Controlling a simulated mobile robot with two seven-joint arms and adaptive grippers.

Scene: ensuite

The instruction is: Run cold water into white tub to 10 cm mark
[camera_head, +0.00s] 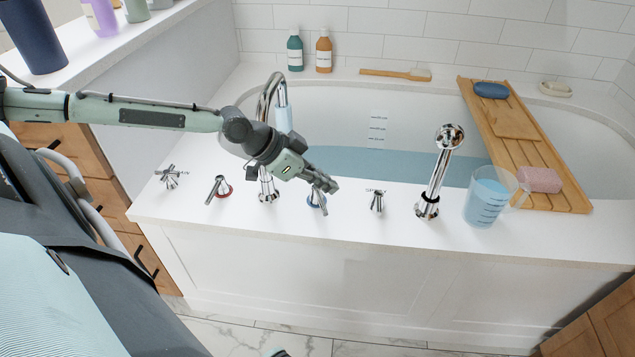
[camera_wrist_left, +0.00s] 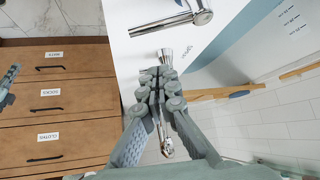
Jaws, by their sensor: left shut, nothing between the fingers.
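The white tub (camera_head: 340,103) holds blue water (camera_head: 400,165). Depth marks (camera_head: 378,128) show on its far inner wall above the water surface; their figures are too small to read in the head view. A light blue stream (camera_head: 283,119) hangs below the chrome spout (camera_head: 268,95). The blue-ringed lever (camera_head: 317,201) stands on the near rim, partly behind my left gripper (camera_head: 336,187). That gripper is shut and empty, just above and beside the lever; contact is unclear. In the wrist view its closed fingers (camera_wrist_left: 160,85) point towards a small chrome handle (camera_wrist_left: 165,56).
The red-ringed lever (camera_head: 218,189) and a cross handle (camera_head: 171,177) stand left of the spout. A small handle (camera_head: 377,201), hand shower (camera_head: 436,172) and water jug (camera_head: 487,200) stand to the right. A wooden bath tray (camera_head: 530,160) spans the tub.

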